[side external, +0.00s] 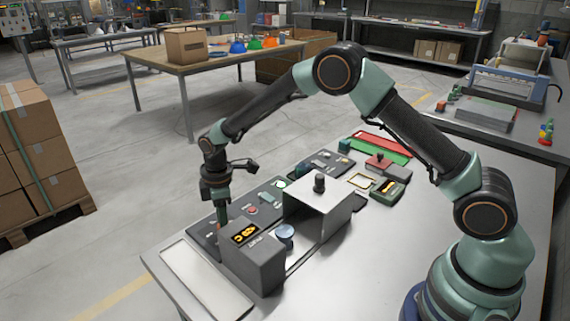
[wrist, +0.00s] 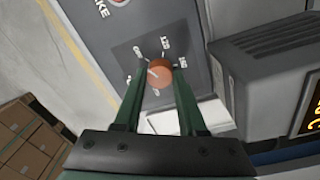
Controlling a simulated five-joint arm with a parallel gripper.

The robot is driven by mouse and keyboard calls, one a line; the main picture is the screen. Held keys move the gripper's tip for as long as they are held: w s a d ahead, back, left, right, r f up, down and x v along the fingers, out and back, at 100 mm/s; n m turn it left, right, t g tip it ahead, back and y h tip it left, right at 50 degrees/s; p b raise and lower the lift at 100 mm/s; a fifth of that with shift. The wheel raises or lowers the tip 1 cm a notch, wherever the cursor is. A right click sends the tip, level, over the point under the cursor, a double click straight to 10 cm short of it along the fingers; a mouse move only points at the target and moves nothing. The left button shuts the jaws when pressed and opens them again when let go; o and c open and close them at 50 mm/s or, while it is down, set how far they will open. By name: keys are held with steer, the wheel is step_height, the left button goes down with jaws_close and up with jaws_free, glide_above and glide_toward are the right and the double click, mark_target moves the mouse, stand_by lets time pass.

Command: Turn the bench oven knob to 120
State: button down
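An orange-brown round knob (wrist: 160,74) with a pale pointer mark sits on a dark dial plate (wrist: 125,52) in the wrist view. White numbers ring it, small and turned, hard to read surely. My gripper (wrist: 161,76) points down at the knob with one green finger on each side. Whether the fingers press on it or leave a small gap I cannot tell. In the side view, my gripper (side external: 221,222) is down at the panel, left of a grey box (side external: 263,264) with an orange lit display (side external: 245,234); the knob is hidden there. The display's digits are not clear.
A grey metal hood (side external: 306,210) with a dark knob on top stands right of the box. A pale blue round knob (side external: 285,232) is between them. More panels with buttons lie behind. A pale tray (side external: 205,280) lies at the bench's front left edge.

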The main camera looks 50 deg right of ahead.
steer(key=shift+m, duration=0.4)
steer(key=m, duration=0.5)
steer(key=shift+a+m, duration=0.1)
steer(key=shift+m, duration=0.2)
steer(key=m, duration=0.5)
steer(key=shift+s+f+g, duration=0.1)
steer(key=shift+g, duration=0.2)
steer(key=shift+m, duration=0.3)
steer(key=shift+c, duration=2.3)
jaws_free()
steer(key=shift+r, duration=0.2)
